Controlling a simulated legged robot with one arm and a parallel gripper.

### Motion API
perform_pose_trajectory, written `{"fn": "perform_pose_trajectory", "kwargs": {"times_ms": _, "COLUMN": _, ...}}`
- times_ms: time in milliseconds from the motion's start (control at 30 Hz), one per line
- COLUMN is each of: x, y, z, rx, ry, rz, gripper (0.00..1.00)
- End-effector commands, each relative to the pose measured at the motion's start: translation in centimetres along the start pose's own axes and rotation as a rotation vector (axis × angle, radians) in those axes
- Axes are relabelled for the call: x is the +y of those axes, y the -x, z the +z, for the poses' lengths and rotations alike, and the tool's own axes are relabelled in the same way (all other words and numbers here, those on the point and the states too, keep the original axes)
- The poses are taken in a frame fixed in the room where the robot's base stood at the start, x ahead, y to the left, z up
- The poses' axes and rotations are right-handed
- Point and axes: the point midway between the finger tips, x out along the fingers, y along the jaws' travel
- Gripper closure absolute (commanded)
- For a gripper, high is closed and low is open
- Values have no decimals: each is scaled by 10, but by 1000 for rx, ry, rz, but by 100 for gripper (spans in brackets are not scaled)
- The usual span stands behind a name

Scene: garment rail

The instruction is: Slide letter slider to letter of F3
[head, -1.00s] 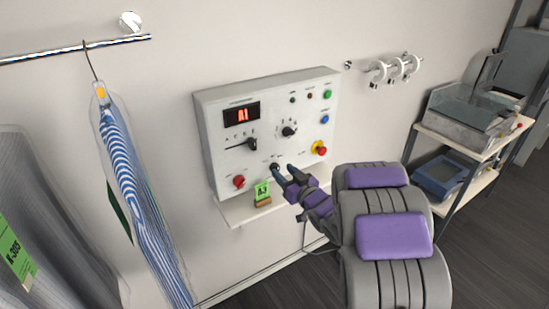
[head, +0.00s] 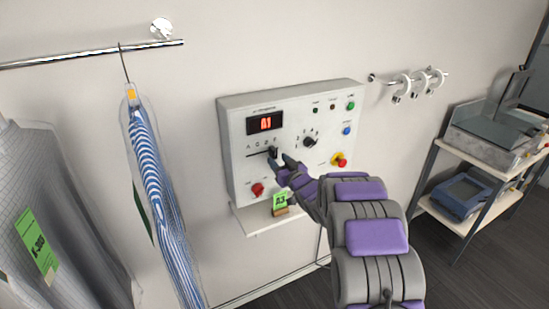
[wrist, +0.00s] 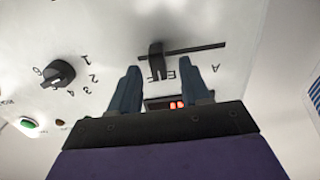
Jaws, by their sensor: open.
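The letter slider (head: 272,152) is a black knob on a dark horizontal slot in the white control panel (head: 235,175). It sits near the slot's right end in the head view. In the wrist view, which is upside down, the slider (wrist: 157,60) is near the slot's left end. My gripper (head: 281,160) is open at the panel, its fingertips by the slider. In the wrist view my gripper (wrist: 162,70) has one finger on each side of the knob, with gaps visible. The red display (head: 265,123) appears to read A1. Some slot letters are hidden by my gripper.
A number dial (head: 310,141) and several coloured buttons are on the panel. A small green tag (head: 280,202) stands on the ledge (head: 250,221) below. Bagged clothes (head: 160,190) hang at left. A shelf cart (head: 490,160) stands at right.

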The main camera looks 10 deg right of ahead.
Motion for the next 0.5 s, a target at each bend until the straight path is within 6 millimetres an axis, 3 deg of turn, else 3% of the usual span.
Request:
{"fn": "perform_pose_trajectory", "kwargs": {"times_ms": 200, "x": 2, "y": -26, "z": 2, "rx": -2, "ry": -2, "rz": 1, "gripper": 53}}
{"fn": "perform_pose_trajectory", "kwargs": {"times_ms": 500, "x": 1, "y": -40, "z": 0, "rx": 1, "ry": -1, "rz": 1, "gripper": 53}}
